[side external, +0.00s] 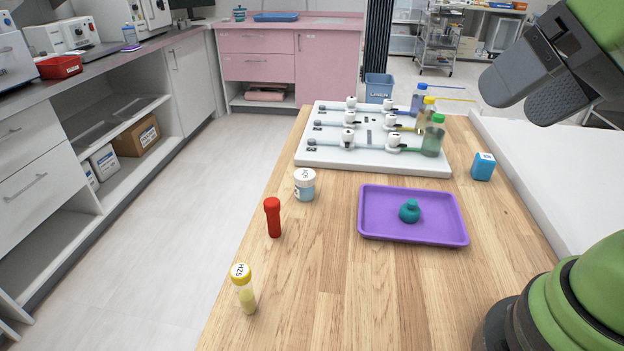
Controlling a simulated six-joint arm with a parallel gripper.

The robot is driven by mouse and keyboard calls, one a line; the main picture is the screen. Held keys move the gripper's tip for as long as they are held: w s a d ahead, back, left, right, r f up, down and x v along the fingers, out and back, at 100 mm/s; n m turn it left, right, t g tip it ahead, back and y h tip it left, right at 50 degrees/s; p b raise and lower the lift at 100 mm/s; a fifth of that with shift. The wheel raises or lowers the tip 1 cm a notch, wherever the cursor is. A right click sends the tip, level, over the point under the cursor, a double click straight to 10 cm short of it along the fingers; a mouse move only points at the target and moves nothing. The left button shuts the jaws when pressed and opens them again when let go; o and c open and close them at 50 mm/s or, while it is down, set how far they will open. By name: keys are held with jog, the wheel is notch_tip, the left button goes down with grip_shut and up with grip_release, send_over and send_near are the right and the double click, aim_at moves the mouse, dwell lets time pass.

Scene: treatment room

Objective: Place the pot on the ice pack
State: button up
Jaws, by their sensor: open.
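A small pot (305,184) with a white lid and pale blue body stands upright on the wooden table, left of the purple tray. A small blue block (483,167) with a white mark stands near the table's right edge; it looks like the ice pack, but its label is too small to read. My gripper (522,101) is at the top right, above the table's right side, with its dark fingers apart and nothing between them. It is well away from the pot and higher than the block.
A purple tray (374,228) holds a teal knobbed object (409,211). A red-capped tube (273,217) and a yellow tube (244,288) stand at the left edge. A white valve board (372,166) with several bottles fills the far end. The front wood is bare.

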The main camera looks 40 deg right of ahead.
jog(key=w+g+h, duration=0.1)
jog(key=w, duration=1)
jog(key=n+g+h, duration=0.1)
jog(key=n, duration=0.1)
send_over(306, 175)
jog(key=s, duration=0.6)
notch_tip(306, 175, down, 13)
jog(key=shift+n+g, duration=0.4)
jog(key=x, duration=1.2)
jog(key=shift+w+d+f, duration=0.1)
jog(key=shift+w+d, duration=0.1)
jog(key=shift+w, duration=0.05)
jog(key=x, duration=0.4)
jog(key=shift+s+a+f, duration=0.1)
jog(key=shift+a+f, duration=0.1)
jog(key=shift+f, duration=0.05)
jog(key=shift+w+f, duration=0.25)
jog(key=shift+f, duration=0.35)
jog(key=c, duration=1.1)
